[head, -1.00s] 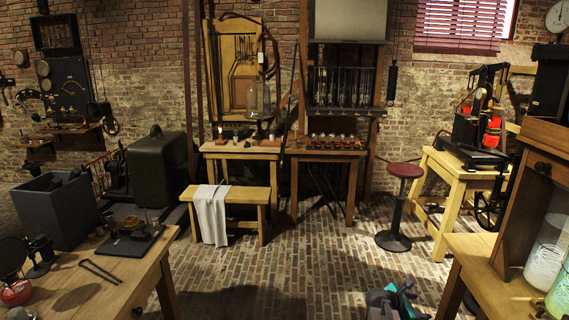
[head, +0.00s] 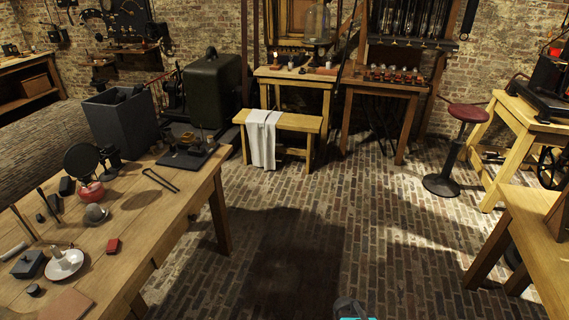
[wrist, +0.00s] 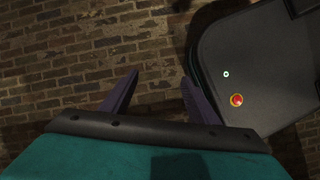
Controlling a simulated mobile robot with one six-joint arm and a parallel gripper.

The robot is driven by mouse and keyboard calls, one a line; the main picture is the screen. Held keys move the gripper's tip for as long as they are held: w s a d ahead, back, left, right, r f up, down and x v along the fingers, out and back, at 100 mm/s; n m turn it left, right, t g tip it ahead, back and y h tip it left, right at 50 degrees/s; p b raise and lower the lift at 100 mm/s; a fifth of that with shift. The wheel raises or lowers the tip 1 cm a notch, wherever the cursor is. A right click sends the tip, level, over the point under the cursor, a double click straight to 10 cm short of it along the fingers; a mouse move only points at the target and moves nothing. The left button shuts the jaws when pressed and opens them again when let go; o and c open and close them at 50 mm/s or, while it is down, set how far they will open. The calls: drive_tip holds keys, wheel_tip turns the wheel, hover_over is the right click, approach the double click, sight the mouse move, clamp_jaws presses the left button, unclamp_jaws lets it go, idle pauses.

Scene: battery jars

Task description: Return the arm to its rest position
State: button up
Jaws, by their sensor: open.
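My gripper (wrist: 155,92) shows in the wrist view with its two dark fingers apart and nothing between them. Brick floor (wrist: 90,60) lies behind the fingers. My own dark base, with a red button, fills the right of that view. In the head view only a small grey and teal part of my arm (head: 350,308) shows at the bottom edge. The fingers are not visible there.
Another wooden table (head: 545,230) is at the right. A red stool (head: 467,114) and a bench (head: 290,122) stand farther back. Brick floor (head: 390,235) between is clear.

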drive_tip(key=s+a+m+g+y, duration=0.3)
drive_tip(key=s+a+m+y, duration=0.1)
drive_tip(key=s+a+m, duration=0.6)
drive_tip(key=s+m, duration=0.1)
drive_tip(key=s, duration=0.2)
drive_tip(key=shift+a+f+g, duration=0.35)
drive_tip(key=shift+a+g, duration=0.05)
drive_tip(key=shift+c, duration=0.2)
drive_tip(key=c, duration=0.6)
drive_tip(key=shift+o, duration=0.2)
drive_tip(key=shift+d, duration=0.1)
